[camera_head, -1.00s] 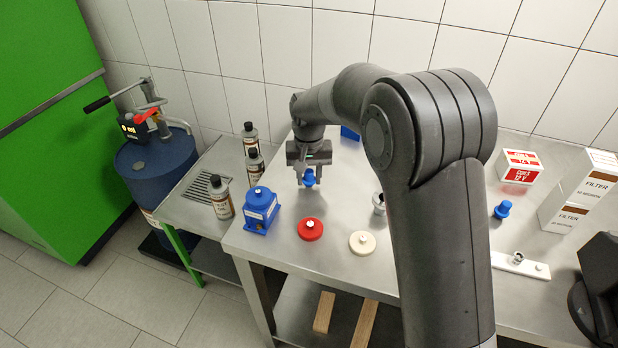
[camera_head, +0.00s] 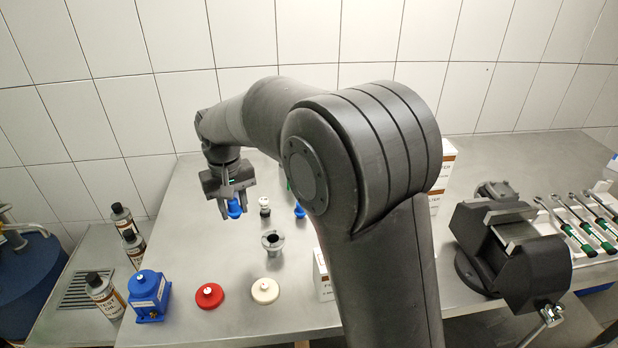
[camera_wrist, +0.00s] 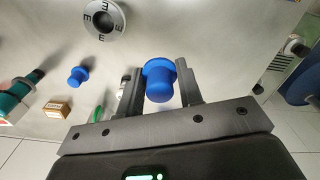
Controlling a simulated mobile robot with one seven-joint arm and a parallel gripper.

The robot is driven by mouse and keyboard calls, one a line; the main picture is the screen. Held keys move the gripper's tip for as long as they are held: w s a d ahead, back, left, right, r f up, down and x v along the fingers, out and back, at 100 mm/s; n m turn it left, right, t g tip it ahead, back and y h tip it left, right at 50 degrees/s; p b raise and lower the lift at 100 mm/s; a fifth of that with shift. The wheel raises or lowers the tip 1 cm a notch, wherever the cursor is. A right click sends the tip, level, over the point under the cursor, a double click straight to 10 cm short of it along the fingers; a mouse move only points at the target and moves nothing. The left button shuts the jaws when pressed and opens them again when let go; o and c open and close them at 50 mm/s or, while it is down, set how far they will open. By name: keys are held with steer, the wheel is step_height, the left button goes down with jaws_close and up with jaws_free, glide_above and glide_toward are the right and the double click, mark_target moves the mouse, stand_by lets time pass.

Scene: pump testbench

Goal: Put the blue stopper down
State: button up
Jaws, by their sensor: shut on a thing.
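My gripper (camera_head: 232,212) hangs over the left part of the steel table in the head view. It is shut on the blue stopper (camera_head: 235,209). In the wrist view the blue stopper (camera_wrist: 159,82) sits between the two fingers (camera_wrist: 160,90), its wider flange on the far side and its rounded end toward the camera. From the head view I cannot tell exactly how high the stopper is above the table. A second blue stopper (camera_head: 299,211) stands on the table to the right; it also shows in the wrist view (camera_wrist: 78,76).
A grey flanged piece (camera_head: 272,242), a small white-topped fitting (camera_head: 264,206), a red disc (camera_head: 209,296) and a cream disc (camera_head: 265,291) stand nearby. A blue housing (camera_head: 148,296) is at front left. Bare tabletop (camera_head: 185,230) lies left of my gripper. A vise (camera_head: 510,245) stands right.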

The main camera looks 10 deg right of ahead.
steer(key=w+d+r, duration=0.2)
steer(key=w+d, duration=0.6)
steer(key=d, duration=0.2)
steer(key=w+d+r, duration=0.2)
steer(key=w+d, duration=0.6)
steer(key=d, duration=0.2)
steer(key=w+d+r+m, duration=0.1)
steer(key=w+d, duration=0.1)
steer(key=d, duration=0.9)
steer(key=w+d+r, duration=0.1)
steer(key=w+d, duration=0.1)
steer(key=d, duration=0.8)
steer(key=f, duration=0.5)
steer(key=shift+w+d+f, duration=0.2)
steer(key=shift+f, duration=2.4)
steer(key=shift+f, duration=0.1)
steer(key=o, duration=0.9)
steer(key=shift+o, duration=0.2)
